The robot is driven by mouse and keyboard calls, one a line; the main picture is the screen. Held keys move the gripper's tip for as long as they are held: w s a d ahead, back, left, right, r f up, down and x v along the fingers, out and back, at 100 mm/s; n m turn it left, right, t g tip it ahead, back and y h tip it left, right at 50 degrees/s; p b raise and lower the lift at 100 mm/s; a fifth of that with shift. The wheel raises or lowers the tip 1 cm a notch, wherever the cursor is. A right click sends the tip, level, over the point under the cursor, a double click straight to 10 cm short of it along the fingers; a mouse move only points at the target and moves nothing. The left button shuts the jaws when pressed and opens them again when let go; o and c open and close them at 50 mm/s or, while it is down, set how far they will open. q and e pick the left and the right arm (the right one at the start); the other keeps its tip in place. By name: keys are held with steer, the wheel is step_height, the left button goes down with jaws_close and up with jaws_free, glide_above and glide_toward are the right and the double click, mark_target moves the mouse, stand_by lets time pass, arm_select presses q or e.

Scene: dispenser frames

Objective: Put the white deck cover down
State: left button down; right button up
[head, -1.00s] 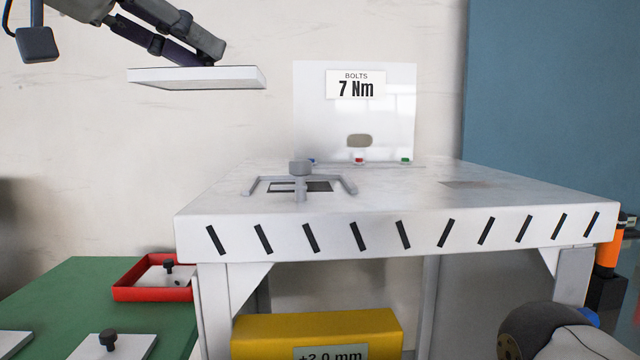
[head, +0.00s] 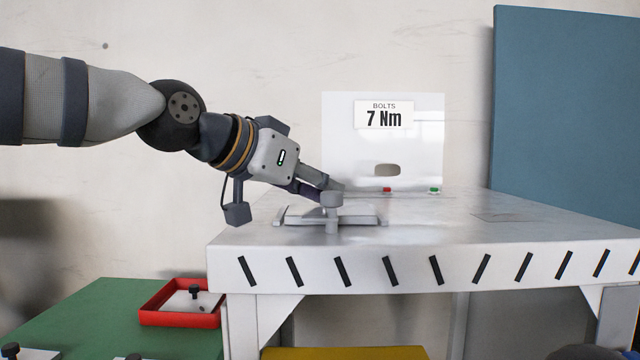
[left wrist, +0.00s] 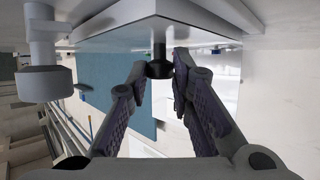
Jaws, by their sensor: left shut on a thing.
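The white deck cover (head: 358,214) is low over the left part of the white bench top (head: 440,226), flat, within the grey bracket (head: 283,216). It hides the dark opening there. I cannot tell whether it touches the deck. My left gripper (head: 334,187) is above it, shut on its black knob. In the left wrist view the cover (left wrist: 140,22) fills the top, with the knob (left wrist: 159,66) between the fingertips. A grey round knob (head: 331,199) stands in front of the cover; it also shows in the left wrist view (left wrist: 45,82). My right gripper is not in view.
A white panel marked "BOLTS 7 Nm" (head: 340,150) stands behind, with a red (head: 387,190) and a green (head: 434,190) piece near its foot. The bench's right side is clear. A red tray (head: 150,312) is on the green table (head: 85,310). A yellow box (head: 345,354) sits below.

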arm_select(q)
steer(key=shift+s+r, duration=0.1)
steer(key=c, duration=1.4)
jaws_free()
steer(key=shift+f, duration=0.2)
steer(key=shift+r, duration=0.2)
steer(key=v, duration=1.2)
